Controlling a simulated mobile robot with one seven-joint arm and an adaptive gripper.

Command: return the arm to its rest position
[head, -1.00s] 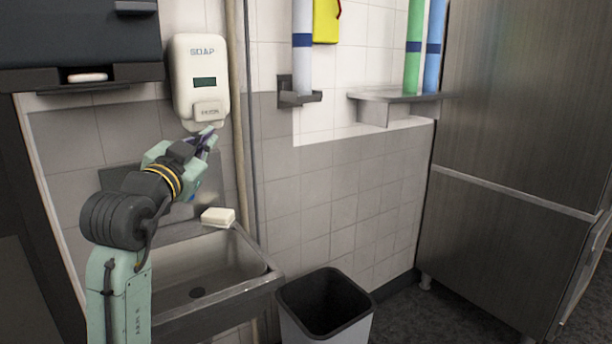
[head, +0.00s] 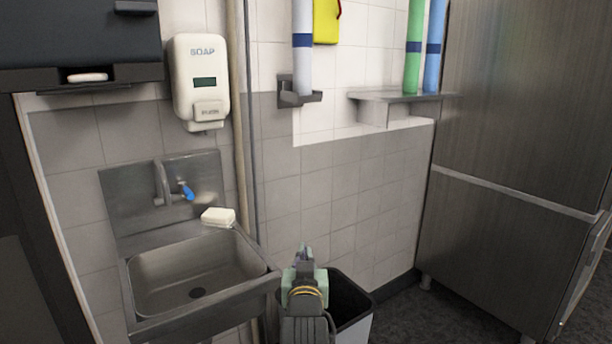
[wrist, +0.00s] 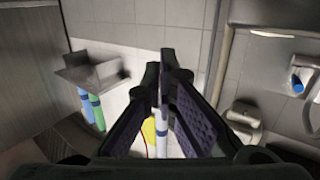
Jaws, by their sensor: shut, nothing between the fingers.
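My gripper (head: 304,254) shows low in the middle of the head view, in front of the bin and to the right of the sink. It points away from me, toward the tiled wall. In the wrist view my gripper (wrist: 163,75) has its two dark fingers meeting at the tips, with nothing between them. My arm below the wrist is mostly out of the head view.
A steel sink (head: 150,275) with a blue-tipped tap (head: 187,191) and a white soap bar (head: 218,216) stands left. A soap dispenser (head: 202,80) hangs above. A bin (head: 352,305) stands behind my gripper. A wall shelf (head: 400,97) and steel cabinet (head: 520,180) are right.

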